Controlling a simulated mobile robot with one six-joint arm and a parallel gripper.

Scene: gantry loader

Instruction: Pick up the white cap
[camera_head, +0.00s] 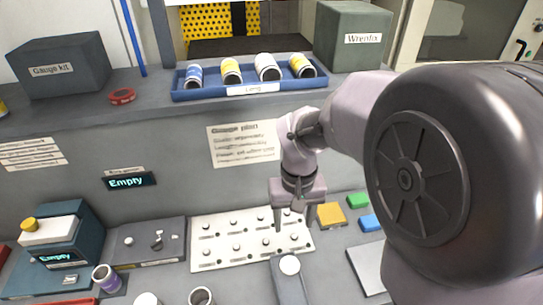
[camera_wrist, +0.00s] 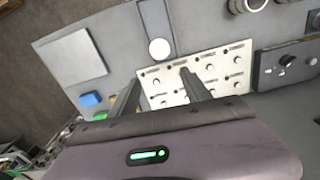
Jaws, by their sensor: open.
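A round white cap (camera_head: 289,264) sits on a grey narrow block (camera_head: 290,287) in front of the white peg board (camera_head: 204,258). In the wrist view the white cap (camera_wrist: 159,49) shows beyond the fingertips, on its grey block (camera_wrist: 156,18). My gripper (camera_head: 294,224) points down above the right part of the peg board, behind the white cap in the head view. Its two fingers are apart with nothing between them, as the wrist view of my gripper (camera_wrist: 160,77) also shows. Another white round top (camera_head: 147,299) is cut off at the bottom edge.
A blue tray (camera_head: 250,89) with several cylinders stands on the shelf, between the Gauge kit box (camera_head: 60,66) and the Wrenfix box (camera_head: 352,38). Yellow (camera_head: 331,215), green (camera_head: 357,200) and blue (camera_head: 371,222) blocks lie right of the peg board. An open cylinder (camera_head: 201,297) stands front left.

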